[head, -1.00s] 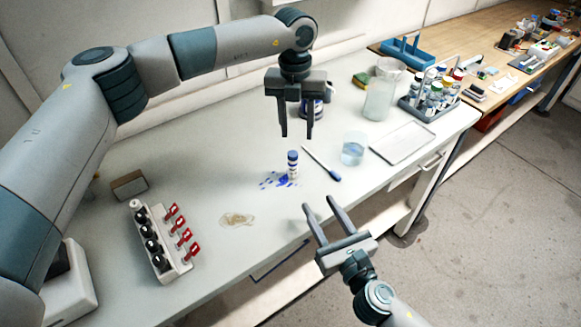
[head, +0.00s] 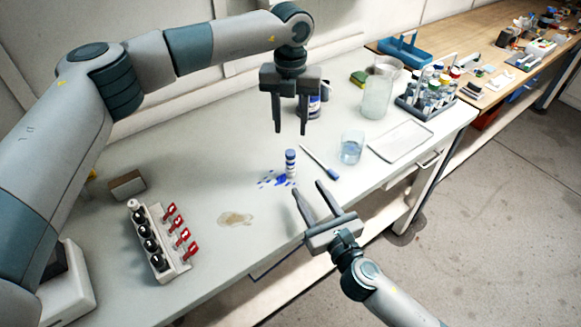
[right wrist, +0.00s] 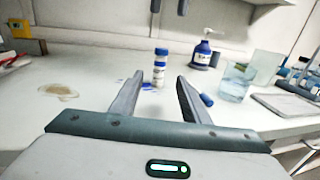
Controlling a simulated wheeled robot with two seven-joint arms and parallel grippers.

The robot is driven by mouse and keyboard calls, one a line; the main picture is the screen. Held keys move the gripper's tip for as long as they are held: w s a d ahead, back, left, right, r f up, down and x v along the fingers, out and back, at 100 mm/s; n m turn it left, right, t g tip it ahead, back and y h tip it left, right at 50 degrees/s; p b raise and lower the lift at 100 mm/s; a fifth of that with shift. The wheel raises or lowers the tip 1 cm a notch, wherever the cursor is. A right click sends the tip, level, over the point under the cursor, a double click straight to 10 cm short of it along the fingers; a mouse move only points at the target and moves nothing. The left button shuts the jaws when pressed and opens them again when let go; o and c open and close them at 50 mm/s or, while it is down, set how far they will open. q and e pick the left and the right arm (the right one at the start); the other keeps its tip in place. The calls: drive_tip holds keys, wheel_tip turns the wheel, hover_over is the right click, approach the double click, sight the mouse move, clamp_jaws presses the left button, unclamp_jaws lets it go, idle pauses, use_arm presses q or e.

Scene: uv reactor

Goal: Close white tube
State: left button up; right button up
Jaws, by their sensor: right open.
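A small white tube (head: 291,168) with blue bands and a blue top stands upright on the bench beside blue splashes (head: 275,180). In the right wrist view the white tube (right wrist: 160,66) shows beyond and between my fingertips. My right gripper (head: 310,188) is open and empty, in front of the tube and apart from it. It also shows in the right wrist view (right wrist: 160,76). My left gripper (head: 290,131) points down above and behind the tube, with its fingers apart and nothing between them. Whether the tube's top is a fitted cap I cannot tell.
A dark blue bottle (right wrist: 201,54) stands behind. A rack of black-capped vials (head: 152,240) and a brown puddle (head: 235,219) are to the left. The bench front is clear.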

sight(292, 164)
drive_tip(key=x, duration=1.2)
drive_tip(key=shift+w+a, duration=0.2)
drive_tip(key=shift+w, duration=0.05)
clamp_jaws()
